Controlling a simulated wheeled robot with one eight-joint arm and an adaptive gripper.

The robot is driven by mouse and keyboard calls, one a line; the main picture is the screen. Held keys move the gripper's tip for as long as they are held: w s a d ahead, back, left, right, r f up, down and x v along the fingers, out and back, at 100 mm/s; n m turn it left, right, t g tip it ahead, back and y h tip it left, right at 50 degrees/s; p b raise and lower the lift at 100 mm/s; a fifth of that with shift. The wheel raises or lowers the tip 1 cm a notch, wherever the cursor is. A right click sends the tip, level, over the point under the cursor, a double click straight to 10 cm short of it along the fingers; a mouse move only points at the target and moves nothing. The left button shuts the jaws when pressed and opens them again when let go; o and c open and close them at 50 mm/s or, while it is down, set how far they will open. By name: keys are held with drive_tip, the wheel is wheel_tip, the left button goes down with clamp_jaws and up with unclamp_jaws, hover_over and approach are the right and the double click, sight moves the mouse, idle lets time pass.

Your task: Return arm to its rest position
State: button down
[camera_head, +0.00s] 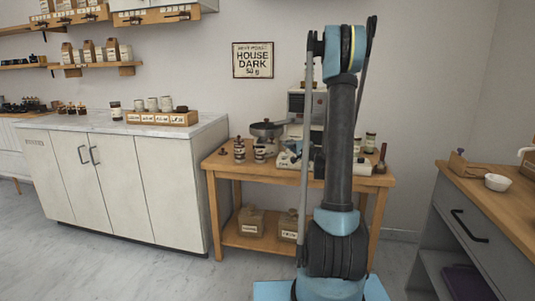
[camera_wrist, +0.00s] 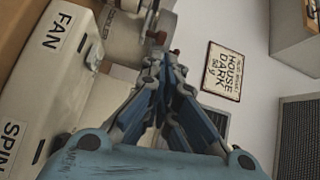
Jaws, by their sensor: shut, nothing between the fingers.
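My arm (camera_head: 340,140) stands upright in the head view, in front of the wooden table, with its bend at the top. My gripper is not clearly visible there. In the wrist view my gripper (camera_wrist: 166,58) has its fingers drawn together, with nothing between them. A pale appliance with "FAN" and "SPIN" labels (camera_wrist: 62,60) is close on the left of the fingers. The "HOUSE DARK 50 g" sign (camera_wrist: 221,80) hangs on the wall to the right; it also shows in the head view (camera_head: 253,60).
The wooden table (camera_head: 225,162) holds a pan (camera_head: 267,129), jars and a machine (camera_head: 297,104) partly behind my arm. A white cabinet (camera_head: 115,185) stands left and a grey counter with a wooden top (camera_head: 500,192) right. Floor (camera_head: 130,265) at front left is clear.

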drive_tip(key=s+a+n+g+h, duration=0.1)
drive_tip(key=s+a+n+g, duration=0.3)
drive_tip(key=s, duration=0.6)
drive_tip(key=s+a+n+g, duration=0.3)
drive_tip(key=s+a, duration=0.1)
drive_tip(key=s, duration=0.7)
drive_tip(key=s+d+f+n+g+h, duration=0.1)
drive_tip(key=s+d+f+g+h, duration=0.1)
drive_tip(key=s, duration=0.7)
drive_tip(key=s+d+f+n+g+h, duration=0.1)
drive_tip(key=s+d+f+g+h, duration=0.1)
drive_tip(key=s, duration=0.8)
drive_tip(key=s+d+f+n+g+h, duration=0.1)
drive_tip(key=s+d+f+g+h, duration=0.1)
drive_tip(key=s+d+f, duration=0.4)
drive_tip(key=s+h, duration=0.1)
drive_tip(key=s, duration=0.3)
drive_tip(key=shift+d+n+h, duration=0.2)
drive_tip(key=shift+n+h, duration=0.2)
drive_tip(key=shift+w, duration=0.15)
